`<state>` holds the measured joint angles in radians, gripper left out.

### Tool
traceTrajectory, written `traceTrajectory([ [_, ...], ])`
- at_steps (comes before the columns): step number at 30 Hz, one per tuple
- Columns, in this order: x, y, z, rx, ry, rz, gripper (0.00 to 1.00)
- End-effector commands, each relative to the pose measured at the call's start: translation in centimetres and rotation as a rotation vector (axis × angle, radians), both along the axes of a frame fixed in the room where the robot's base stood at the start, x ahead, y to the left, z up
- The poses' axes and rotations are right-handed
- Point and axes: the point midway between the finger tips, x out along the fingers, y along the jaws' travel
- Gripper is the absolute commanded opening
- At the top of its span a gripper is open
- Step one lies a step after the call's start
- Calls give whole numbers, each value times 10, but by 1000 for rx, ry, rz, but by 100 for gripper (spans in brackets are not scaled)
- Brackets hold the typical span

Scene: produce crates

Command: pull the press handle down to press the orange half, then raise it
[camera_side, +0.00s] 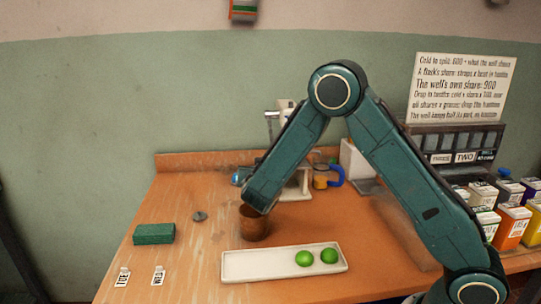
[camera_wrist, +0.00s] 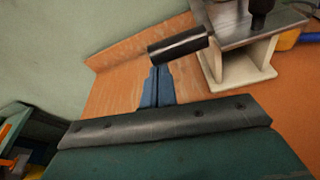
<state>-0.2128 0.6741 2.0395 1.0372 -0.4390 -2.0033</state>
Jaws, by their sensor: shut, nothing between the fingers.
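The press shows in the wrist view as a pale stand (camera_wrist: 238,72) with a grey metal top plate. A dark cylindrical bar with a lighter end, apparently the press handle (camera_wrist: 178,47), slants at the stand's left. In the side view the pale press stand (camera_side: 300,186) is mostly hidden behind my arm. My gripper's blue fingers (camera_wrist: 160,70) are shut and empty, their tips just below the bar in the wrist view; I cannot tell whether they touch it. I cannot see the orange half.
A brown cup (camera_side: 253,232) stands below my forearm. A white tray (camera_side: 240,265) holds two limes (camera_side: 304,258). A green block (camera_side: 154,234) and grey disc (camera_side: 200,216) lie left. Several cartons (camera_side: 511,226) crowd the right.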

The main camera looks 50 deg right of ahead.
Motion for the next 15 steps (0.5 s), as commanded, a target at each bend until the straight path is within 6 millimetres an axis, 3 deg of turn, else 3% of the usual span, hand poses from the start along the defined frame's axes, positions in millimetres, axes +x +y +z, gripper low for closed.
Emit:
traceTrajectory([
  [15, -4, 4, 9, 35, 33, 0, 0],
])
